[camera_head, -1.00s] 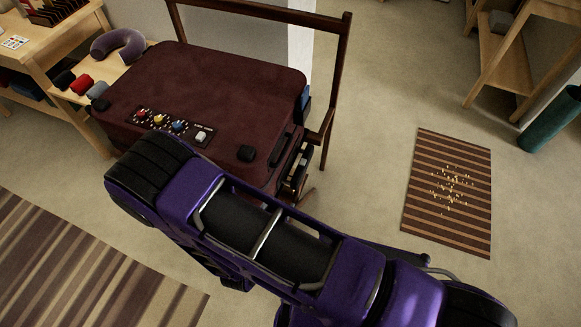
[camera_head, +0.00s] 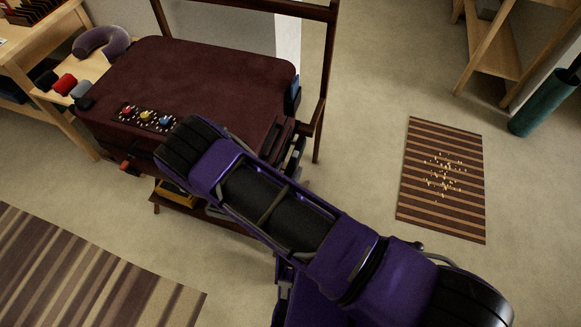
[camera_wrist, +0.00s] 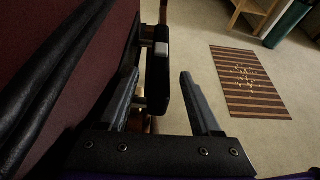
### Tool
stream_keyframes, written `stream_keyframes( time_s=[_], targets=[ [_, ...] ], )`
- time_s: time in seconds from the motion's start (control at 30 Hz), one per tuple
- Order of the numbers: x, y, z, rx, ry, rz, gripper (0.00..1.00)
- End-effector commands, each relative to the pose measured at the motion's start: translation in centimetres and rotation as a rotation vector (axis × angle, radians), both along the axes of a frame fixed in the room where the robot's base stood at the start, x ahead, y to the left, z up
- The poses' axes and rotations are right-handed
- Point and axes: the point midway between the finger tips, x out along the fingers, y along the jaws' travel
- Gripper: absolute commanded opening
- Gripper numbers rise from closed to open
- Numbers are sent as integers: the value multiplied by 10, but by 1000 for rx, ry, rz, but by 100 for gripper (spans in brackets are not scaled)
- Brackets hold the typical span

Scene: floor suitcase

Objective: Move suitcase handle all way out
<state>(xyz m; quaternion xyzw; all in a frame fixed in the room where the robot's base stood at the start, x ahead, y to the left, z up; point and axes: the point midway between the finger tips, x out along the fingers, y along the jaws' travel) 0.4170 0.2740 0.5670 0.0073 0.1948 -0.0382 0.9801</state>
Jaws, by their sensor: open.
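The maroon suitcase (camera_head: 200,75) lies on a dark wooden stand in the head view; its side fills the left of the wrist view (camera_wrist: 60,30). A black suitcase handle (camera_wrist: 159,95) with a pale grey button (camera_wrist: 161,49) stands out from that side on short posts. My gripper (camera_wrist: 159,76) is open, one finger on each side of the handle in the picture. The handle appears nearer the left finger, with a clear gap to the right one. Contact and depth are hard to tell. In the head view my arm hides my gripper and part of the suitcase's right side.
A dark wooden frame (camera_head: 329,80) rises behind and right of the suitcase. A wooden bench with a neck pillow (camera_head: 101,41) stands at left. Striped mats (camera_head: 442,180) lie on the floor. A green roll (camera_head: 541,102) is at far right.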

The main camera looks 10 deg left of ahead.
Motion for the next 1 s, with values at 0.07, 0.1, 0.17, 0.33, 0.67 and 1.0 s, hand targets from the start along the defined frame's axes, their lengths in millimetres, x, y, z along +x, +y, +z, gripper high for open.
stream_keyframes(
  time_s=[0.07,0.1,0.17,0.33,0.67,1.0],
  targets=[
    [10,-1,-5,1,0,-1,65],
    [13,-1,-7,1,0,-1,65],
    [17,-2,-8,1,0,-1,65],
    [21,-2,-9,1,0,0,65],
    [21,-2,-9,1,0,0,40],
    [21,-2,-9,1,0,0,0]
  ],
)
